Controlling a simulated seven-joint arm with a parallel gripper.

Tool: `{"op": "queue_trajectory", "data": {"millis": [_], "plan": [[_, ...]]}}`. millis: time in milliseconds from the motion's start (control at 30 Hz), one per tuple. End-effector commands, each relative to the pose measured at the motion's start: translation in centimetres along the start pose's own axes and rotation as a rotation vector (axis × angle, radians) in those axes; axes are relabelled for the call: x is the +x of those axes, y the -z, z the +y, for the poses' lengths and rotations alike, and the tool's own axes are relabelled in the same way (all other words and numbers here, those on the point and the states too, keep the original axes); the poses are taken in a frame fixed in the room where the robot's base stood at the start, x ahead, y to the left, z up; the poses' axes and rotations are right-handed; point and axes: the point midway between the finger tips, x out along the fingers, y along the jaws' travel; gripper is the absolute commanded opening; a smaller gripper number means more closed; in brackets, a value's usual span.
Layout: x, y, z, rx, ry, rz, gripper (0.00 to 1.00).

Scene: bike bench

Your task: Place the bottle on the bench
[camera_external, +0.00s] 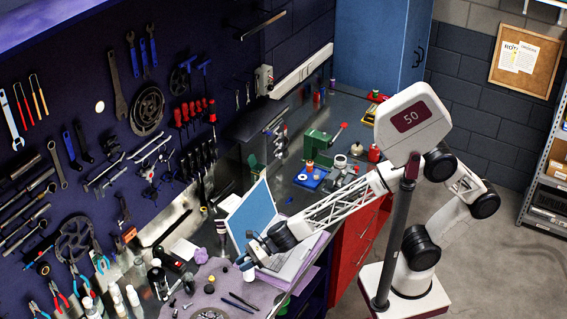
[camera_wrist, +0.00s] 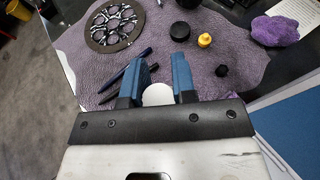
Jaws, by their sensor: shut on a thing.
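My gripper (camera_external: 246,262) is above the front part of the bench, beside the open laptop. In the wrist view, the two blue fingers of my gripper (camera_wrist: 159,75) are closed around a round white thing (camera_wrist: 158,95), which looks like the bottle seen end-on. Its white body also shows at the fingers in the outside view (camera_external: 248,273), small and partly hidden. A purple-grey mat (camera_wrist: 95,68) covers the bench (camera_external: 342,107) below. I cannot tell whether the bottle touches the mat.
The laptop (camera_external: 252,215) stands right of the mat. A chainring (camera_wrist: 112,25), pens (camera_wrist: 112,80), a black round cap (camera_wrist: 180,32), a yellow-topped piece (camera_wrist: 205,40) and a purple lump (camera_wrist: 274,30) lie around. White bottles (camera_external: 133,296) stand at left. Some mat is clear.

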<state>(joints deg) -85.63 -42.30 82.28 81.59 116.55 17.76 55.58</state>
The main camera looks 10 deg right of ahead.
Motion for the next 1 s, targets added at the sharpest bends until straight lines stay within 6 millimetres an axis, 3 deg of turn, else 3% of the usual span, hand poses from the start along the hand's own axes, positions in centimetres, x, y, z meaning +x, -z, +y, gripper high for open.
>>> {"op": "queue_trajectory", "data": {"millis": [367,667,700,800,867,1000], "plan": [[1.4,2.4,-0.1,0.0,0.0,0.0,0.0],[1.6,2.9,-0.1,0.0,0.0,0.002,0.0],[1.6,3.0,-0.1,0.001,0.0,0.003,0.27],[1.6,3.0,-0.1,0.001,0.0,0.003,0.42],[1.6,3.0,-0.1,0.0,0.0,0.002,0.51],[1.6,2.9,-0.1,0.0,0.0,0.001,0.51]]}}
